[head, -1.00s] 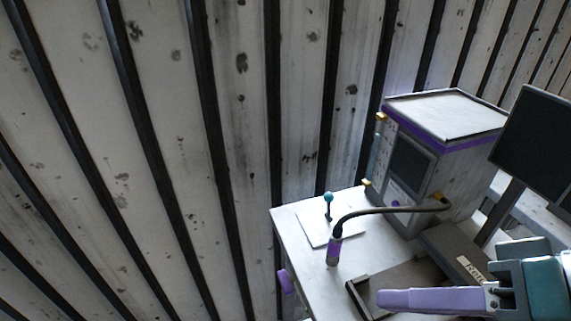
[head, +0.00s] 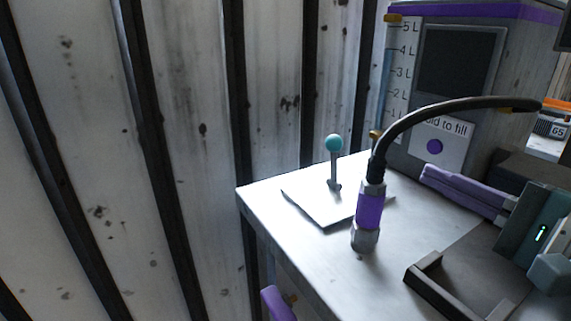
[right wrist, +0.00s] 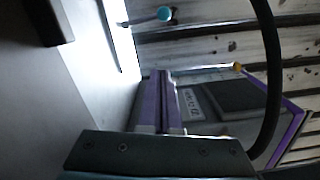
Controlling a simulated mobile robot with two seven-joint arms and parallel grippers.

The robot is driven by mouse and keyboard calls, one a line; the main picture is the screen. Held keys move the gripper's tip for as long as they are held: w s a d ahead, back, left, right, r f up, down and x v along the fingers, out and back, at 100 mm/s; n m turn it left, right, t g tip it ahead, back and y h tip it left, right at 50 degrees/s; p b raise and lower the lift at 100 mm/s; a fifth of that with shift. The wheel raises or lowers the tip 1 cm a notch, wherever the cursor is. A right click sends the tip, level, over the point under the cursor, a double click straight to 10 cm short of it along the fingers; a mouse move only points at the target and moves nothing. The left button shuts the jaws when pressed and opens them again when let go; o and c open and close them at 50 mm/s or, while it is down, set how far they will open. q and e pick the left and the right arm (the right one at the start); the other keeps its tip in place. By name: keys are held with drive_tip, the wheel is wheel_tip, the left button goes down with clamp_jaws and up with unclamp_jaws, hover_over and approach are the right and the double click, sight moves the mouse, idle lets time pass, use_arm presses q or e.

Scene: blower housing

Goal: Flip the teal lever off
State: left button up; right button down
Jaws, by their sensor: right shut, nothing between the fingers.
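The teal lever is a thin grey stem with a teal ball (head: 334,143) on top. It stands nearly upright on a flat pale plate (head: 318,208) near the left corner of the table. My right gripper (head: 428,173) comes in from the right with its purple fingers shut and empty. Its tips are to the right of the lever, apart from it, behind the hose fitting in the picture. In the right wrist view the teal ball (right wrist: 164,13) shows at the top, beyond the shut fingers (right wrist: 158,75).
A purple-banded hose fitting (head: 369,208) with a black hose stands upright between lever and gripper in the picture. A grey dispenser (head: 455,60) with a litre scale and fill button stands behind. A dark bracket (head: 425,272) lies in front. A ribbed wall (head: 180,110) is behind the table.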

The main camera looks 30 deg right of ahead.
sight(333, 163)
drive_tip(key=w, duration=0.5)
drive_tip(key=w+a, duration=0.1)
drive_tip(key=w, duration=0.2)
drive_tip(key=shift+w+r+p, duration=0.2)
drive_tip(key=shift+p, duration=0.1)
drive_tip(key=a, duration=0.1)
drive_tip(key=a+p, duration=0.1)
drive_tip(key=w+a, duration=0.1)
drive_tip(key=shift+a+r+p, duration=0.1)
drive_tip(key=shift+r+p, duration=0.25)
drive_tip(key=shift+w+a, duration=0.1)
drive_tip(key=shift+a, duration=0.4)
